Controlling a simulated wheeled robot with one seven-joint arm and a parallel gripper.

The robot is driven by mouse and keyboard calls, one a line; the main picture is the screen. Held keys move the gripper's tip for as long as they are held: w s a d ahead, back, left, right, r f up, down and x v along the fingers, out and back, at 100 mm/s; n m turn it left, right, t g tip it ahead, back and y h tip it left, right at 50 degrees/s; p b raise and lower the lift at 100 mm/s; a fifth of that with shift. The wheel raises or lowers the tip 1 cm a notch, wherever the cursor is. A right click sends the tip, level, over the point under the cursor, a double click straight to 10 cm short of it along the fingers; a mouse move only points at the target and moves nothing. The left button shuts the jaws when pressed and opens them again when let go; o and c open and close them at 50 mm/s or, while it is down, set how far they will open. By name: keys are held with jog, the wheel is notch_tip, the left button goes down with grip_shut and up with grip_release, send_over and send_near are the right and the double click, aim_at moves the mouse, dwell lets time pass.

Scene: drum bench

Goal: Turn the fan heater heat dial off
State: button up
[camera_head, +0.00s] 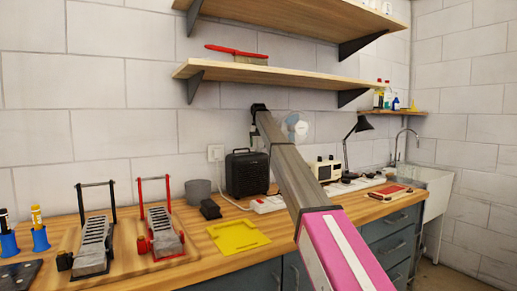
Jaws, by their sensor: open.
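A black box-shaped unit with a grille front and a top handle, which looks like the fan heater (247,173), stands at the back of the wooden bench against the wall. Its heat dial is too small to make out. My grey arm reaches from the lower right up toward the wall, passing just right of the heater. My gripper (258,107) is the small dark end of the arm, above the heater and apart from it. It is open, with nothing seen in it.
A white power strip (268,204) and a white fan (296,126) are close to my arm. A grey pot (198,192), a black block (210,209) and a yellow tray (238,236) lie left of it. A wooden shelf (280,75) overhangs the bench.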

notch_tip(320, 180, up, 9)
jog(key=shift+f, duration=0.2)
